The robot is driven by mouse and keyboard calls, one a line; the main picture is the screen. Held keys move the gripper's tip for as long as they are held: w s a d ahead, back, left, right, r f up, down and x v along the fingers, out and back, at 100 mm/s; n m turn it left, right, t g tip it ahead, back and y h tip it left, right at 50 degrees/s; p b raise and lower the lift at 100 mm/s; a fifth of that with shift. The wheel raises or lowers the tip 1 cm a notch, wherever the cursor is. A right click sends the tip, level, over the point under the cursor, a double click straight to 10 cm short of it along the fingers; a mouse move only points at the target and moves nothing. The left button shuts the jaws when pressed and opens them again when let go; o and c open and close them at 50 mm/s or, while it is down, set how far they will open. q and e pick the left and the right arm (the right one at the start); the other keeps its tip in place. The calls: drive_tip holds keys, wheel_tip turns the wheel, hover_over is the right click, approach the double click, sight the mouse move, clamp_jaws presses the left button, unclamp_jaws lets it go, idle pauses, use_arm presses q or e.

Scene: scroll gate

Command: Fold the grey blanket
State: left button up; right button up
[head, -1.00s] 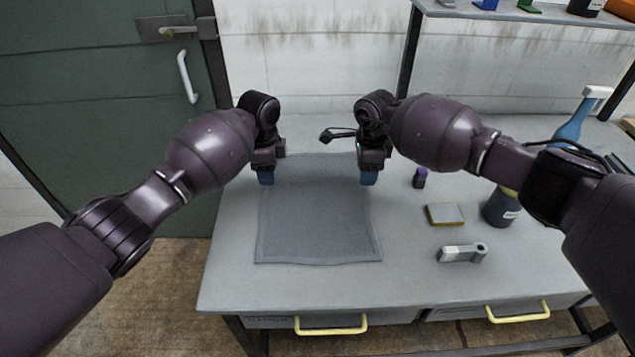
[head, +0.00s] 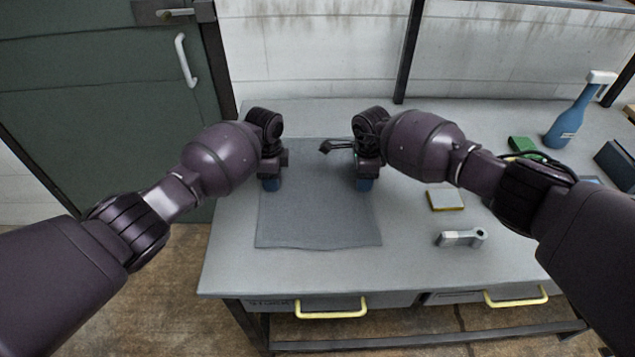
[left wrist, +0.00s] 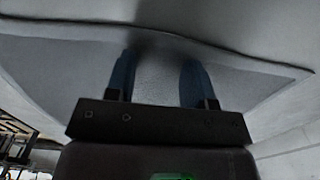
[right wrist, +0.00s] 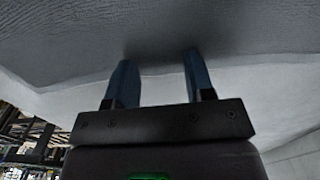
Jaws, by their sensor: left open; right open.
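The grey blanket (head: 318,218) lies flat and spread out on the grey table, with a slightly wavy near edge. My left gripper (head: 271,185) is over its left side, and my right gripper (head: 364,185) is over its right side. In the left wrist view the blue fingers (left wrist: 158,80) are apart with the blanket (left wrist: 90,62) close in front of them and nothing gripped. In the right wrist view the fingers (right wrist: 158,80) are also apart, near the blanket (right wrist: 80,40) and its edge. Whether the fingertips touch the cloth I cannot tell.
To the right on the table (head: 410,270) are a yellow-edged pad (head: 445,200), a grey handled tool (head: 461,237), a green block (head: 523,145) and a blue spray bottle (head: 573,112). Yellow drawer handles (head: 331,309) jut from the front. A green door (head: 110,110) stands left.

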use_arm(q)
drive_tip(key=shift+f, duration=0.2)
use_arm(e)
drive_tip(key=shift+f, duration=0.15)
use_arm(q)
clamp_jaws()
use_arm(e)
clamp_jaws()
use_arm(q)
drive_tip(key=shift+r, duration=0.15)
